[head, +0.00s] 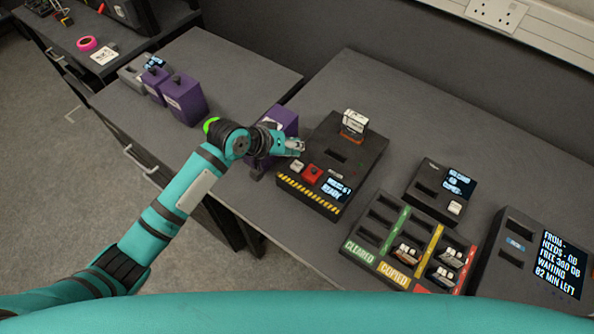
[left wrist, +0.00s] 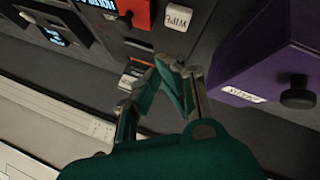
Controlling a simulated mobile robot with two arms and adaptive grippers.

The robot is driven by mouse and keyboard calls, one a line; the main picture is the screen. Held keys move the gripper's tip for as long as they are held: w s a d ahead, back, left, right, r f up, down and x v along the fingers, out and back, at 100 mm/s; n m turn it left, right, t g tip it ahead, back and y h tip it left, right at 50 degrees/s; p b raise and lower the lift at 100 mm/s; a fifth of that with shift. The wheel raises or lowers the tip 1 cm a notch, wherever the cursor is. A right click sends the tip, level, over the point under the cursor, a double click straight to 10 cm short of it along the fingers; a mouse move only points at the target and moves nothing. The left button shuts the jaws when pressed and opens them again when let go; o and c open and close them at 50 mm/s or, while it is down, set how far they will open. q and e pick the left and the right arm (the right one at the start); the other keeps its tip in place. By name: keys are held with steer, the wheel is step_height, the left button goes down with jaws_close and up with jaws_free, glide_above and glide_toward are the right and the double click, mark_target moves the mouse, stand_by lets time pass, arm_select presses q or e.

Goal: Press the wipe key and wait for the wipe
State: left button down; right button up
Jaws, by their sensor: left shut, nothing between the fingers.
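The wipe station (head: 326,205) is a dark box with a yellow-and-black striped front edge. Its white wipe key (head: 297,166) sits left of a red button (head: 312,174). In the left wrist view the key (left wrist: 178,17) reads "WIPE". The station's screen (head: 338,190) ends in "READY". A white-and-orange cartridge (head: 354,124) stands upright at the station's back. My left gripper (head: 299,146) is shut and empty, just behind the key in the head view. In the left wrist view its fingertips (left wrist: 168,62) are apart from the key. My right gripper is not in view.
A purple box (head: 283,120) stands close beside my left gripper; more purple boxes (head: 184,100) stand farther left. A sorting rack (head: 379,236) with several cartridges, a small reader (head: 428,190) and a screen unit (head: 515,235) fill the right side. Bare tabletop lies behind the station.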

mark_target(295, 163)
arm_select(q)
step_height(295, 163, down, 3)
steer(key=shift+b, duration=0.35)
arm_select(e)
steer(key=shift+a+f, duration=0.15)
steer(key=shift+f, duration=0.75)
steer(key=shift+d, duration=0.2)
arm_select(q)
steer(key=shift+f, duration=0.15)
steer(key=shift+f, duration=0.35)
steer(key=shift+f, duration=0.55)
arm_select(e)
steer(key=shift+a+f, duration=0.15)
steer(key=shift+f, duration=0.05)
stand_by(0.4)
arm_select(q)
steer(key=shift+r, duration=0.1)
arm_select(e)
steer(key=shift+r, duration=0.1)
arm_select(q)
steer(key=shift+r+p, duration=0.9)
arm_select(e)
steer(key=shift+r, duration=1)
